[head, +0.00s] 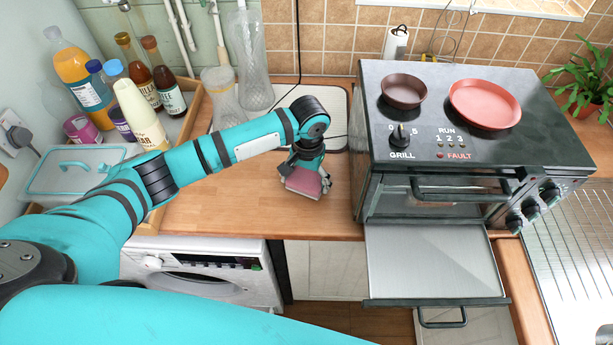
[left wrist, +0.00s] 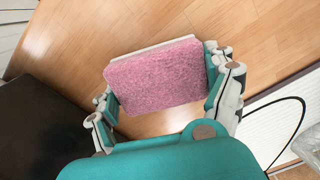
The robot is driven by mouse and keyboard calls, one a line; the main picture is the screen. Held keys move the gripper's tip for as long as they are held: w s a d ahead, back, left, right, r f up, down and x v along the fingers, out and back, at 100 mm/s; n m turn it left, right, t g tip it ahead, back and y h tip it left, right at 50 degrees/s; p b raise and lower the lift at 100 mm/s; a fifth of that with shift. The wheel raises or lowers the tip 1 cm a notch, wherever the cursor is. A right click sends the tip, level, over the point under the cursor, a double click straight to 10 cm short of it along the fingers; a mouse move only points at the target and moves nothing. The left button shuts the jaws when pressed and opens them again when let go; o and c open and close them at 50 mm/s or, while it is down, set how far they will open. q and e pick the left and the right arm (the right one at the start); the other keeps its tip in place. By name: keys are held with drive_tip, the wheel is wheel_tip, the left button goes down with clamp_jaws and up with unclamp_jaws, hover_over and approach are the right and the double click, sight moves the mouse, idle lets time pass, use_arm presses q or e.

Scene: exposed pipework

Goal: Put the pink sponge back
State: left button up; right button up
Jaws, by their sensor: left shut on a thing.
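The pink sponge (head: 306,181) is a small block with a pale layer on one side. It also shows in the left wrist view (left wrist: 156,77), pink face towards the camera. My left gripper (head: 303,179) is shut on the sponge, with one finger on each side of it. The gripper and sponge are over the wooden worktop (head: 210,200), left of the oven. I cannot tell whether the sponge touches the worktop. My right gripper is not in view.
A countertop oven (head: 455,145) with its lower door open stands on the right, carrying a brown dish (head: 404,91) and a red dish (head: 484,104). A white mat (head: 337,120) lies behind my gripper. A wooden tray with several bottles and a teal-lidded box (head: 75,170) is at left.

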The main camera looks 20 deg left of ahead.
use_arm(q)
drive_tip(key=shift+f, duration=0.2)
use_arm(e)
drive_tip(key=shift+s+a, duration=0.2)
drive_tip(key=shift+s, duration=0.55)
use_arm(q)
drive_tip(key=shift+f, duration=0.15)
drive_tip(key=o, duration=0.9)
drive_tip(key=shift+o, duration=0.2)
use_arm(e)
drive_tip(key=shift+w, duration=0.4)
